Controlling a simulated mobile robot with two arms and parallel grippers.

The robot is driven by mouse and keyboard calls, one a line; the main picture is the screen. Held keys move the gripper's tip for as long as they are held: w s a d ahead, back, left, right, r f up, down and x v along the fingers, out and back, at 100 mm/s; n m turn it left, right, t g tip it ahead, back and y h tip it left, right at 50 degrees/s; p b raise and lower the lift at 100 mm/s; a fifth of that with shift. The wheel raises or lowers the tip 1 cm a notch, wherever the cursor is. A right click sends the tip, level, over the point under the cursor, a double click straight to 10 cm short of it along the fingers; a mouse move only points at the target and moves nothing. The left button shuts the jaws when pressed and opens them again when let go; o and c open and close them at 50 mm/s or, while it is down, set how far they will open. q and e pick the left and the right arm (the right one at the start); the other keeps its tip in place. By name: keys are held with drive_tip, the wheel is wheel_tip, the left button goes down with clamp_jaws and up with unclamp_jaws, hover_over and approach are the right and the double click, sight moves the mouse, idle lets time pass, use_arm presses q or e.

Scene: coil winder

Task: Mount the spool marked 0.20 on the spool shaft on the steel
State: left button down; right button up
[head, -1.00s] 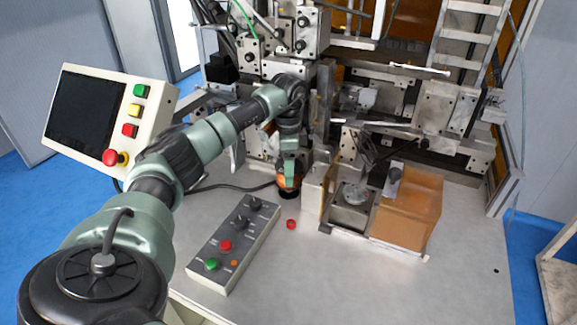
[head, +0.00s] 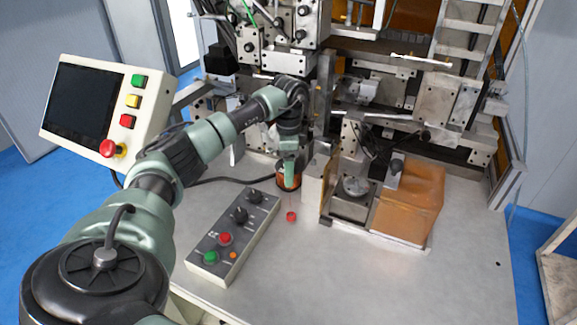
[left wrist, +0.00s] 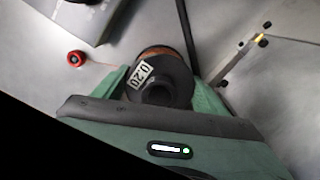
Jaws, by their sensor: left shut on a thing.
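The spool marked 0.20 (left wrist: 160,82) has a dark flange with a white label and copper-coloured winding. My left gripper (left wrist: 165,95) is shut on it, one finger on each side. In the head view the spool (head: 289,178) is upright at or just above the table, below my left gripper (head: 289,168); I cannot tell whether it touches the table. A steel block with a round disc (head: 355,187) stands to its right. I cannot clearly make out the spool shaft. My right gripper is not in view.
A small red cap (head: 291,216) lies in front of the spool. A grey control box (head: 232,240) with knobs stands at front left. An orange-brown block (head: 410,200) stands at the right. The winder machine fills the back. The front right of the table is clear.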

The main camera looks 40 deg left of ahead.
use_arm(q)
drive_tip(key=shift+f, duration=0.3)
drive_tip(key=shift+c, duration=1.2)
unclamp_jaws()
drive_tip(key=shift+o, duration=0.9)
wheel_tip(320, 180, up, 7)
drive_tip(key=shift+f+b, duration=0.2)
drive_tip(key=shift+b, duration=0.85)
drive_tip(key=shift+r, duration=0.65)
drive_tip(key=shift+f, duration=0.1)
